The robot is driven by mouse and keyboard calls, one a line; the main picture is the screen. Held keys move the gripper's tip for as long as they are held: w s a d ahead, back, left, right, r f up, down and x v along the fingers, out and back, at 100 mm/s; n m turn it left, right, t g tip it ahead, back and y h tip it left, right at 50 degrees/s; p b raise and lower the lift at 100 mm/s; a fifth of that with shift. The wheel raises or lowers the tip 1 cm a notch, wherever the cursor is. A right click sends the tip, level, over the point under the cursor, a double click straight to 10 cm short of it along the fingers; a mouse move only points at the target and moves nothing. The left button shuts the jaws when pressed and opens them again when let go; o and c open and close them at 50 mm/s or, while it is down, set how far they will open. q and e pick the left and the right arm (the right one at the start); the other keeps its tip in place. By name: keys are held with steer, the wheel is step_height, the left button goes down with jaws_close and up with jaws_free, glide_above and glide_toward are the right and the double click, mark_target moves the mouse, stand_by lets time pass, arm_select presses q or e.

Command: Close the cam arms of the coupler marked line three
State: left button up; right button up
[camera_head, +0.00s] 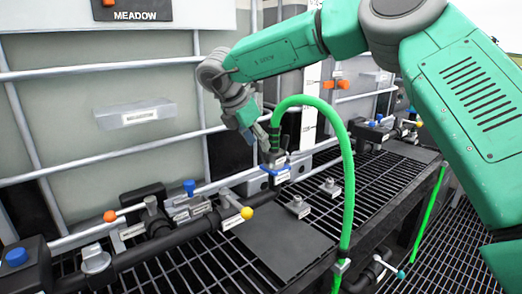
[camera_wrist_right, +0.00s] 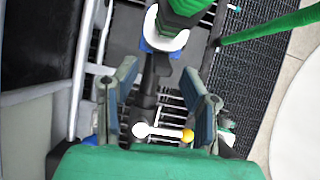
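A coupler (camera_head: 278,172) with a white label and blue cam arms (camera_head: 270,171) sits at the end of a green hose (camera_head: 345,175), above the grating. Its label is too small to read, and I cannot tell how far the arms are swung. My right gripper (camera_head: 262,143) is just above and left of the coupler, partly overlapping the hose end. In the right wrist view its two fingers (camera_wrist_right: 158,82) are spread, with nothing held between them. The coupler (camera_wrist_right: 165,42) shows there beyond the fingertips, with a pale collar and blue parts. My left gripper is not in view.
A black manifold pipe (camera_head: 170,240) with a yellow-ended handle (camera_head: 245,213), blue knob (camera_head: 189,186) and orange knob (camera_head: 110,215) runs left of the coupler. A caged tote (camera_head: 95,160) stands behind. A flat dark plate (camera_head: 265,245) and small fittings (camera_head: 298,206) lie on the grating.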

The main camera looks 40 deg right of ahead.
steer(key=v, duration=0.8)
steer(key=shift+r, duration=0.15)
steer(key=shift+w, duration=0.1)
